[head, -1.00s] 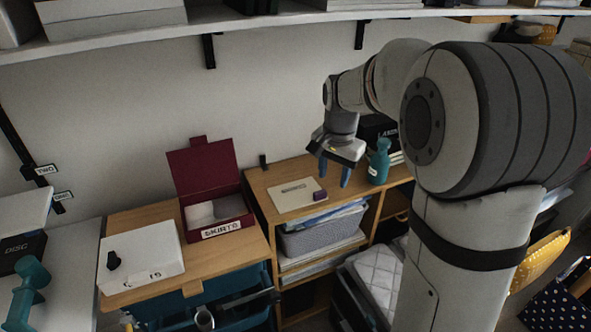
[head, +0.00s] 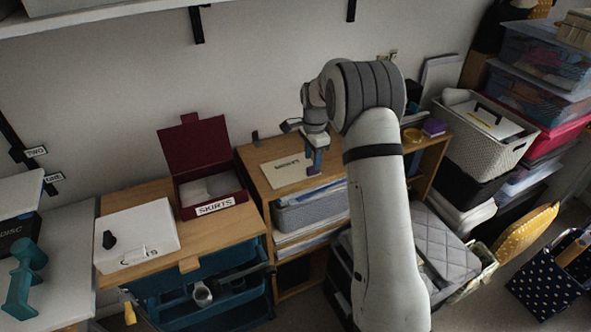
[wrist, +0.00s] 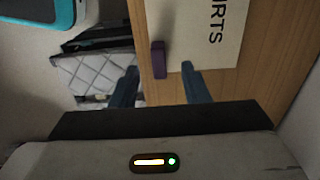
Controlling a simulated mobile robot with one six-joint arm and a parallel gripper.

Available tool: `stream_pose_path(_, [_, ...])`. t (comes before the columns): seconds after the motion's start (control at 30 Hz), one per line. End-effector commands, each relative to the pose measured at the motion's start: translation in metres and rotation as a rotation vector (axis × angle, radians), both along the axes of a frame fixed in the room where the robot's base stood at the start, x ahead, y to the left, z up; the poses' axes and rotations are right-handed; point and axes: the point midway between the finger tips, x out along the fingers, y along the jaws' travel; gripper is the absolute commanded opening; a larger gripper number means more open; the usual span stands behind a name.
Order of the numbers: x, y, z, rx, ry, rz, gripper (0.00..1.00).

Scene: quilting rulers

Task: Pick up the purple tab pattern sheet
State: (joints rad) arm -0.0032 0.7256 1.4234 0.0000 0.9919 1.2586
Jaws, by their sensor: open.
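The pattern sheet (wrist: 222,25) is a flat cream sheet on the wooden cabinet top; in the wrist view its lettering ends in "IRTS". Its purple tab (wrist: 158,60) sticks up at the sheet's edge, by the cabinet's edge. In the head view the sheet (head: 284,172) lies left of my gripper (head: 313,166), which partly covers the tab area. My gripper (wrist: 158,86) is open and empty in the wrist view. Its two blue fingers stand to either side of the tab's line, with the tab just ahead of them, apparently untouched.
A maroon box (head: 212,184) labelled SKIRTS stands open on the left, beside a white box (head: 137,236). A grey basket (head: 310,209) sits on the shelf below the sheet. A quilted grey item (head: 437,243) lies lower right.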

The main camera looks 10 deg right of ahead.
Motion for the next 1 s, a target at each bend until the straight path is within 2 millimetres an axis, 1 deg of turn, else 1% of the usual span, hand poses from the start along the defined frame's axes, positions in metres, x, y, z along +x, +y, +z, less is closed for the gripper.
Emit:
stream_pose_path(0.1, [-0.002,-0.001,-0.019,0.0,0.004,0.0,0.42])
stream_pose_path(0.2, [-0.001,-0.001,-0.028,-0.001,0.002,0.0,0.42])
stream_pose_path(0.47, [-0.001,-0.002,-0.031,0.0,0.0,0.0,0.42])
stream_pose_path(0.57, [-0.001,-0.002,-0.031,0.0,0.0,0.0,0.35])
stream_pose_path(1.0, [-0.001,-0.002,-0.031,0.0,0.0,-0.001,0.0])
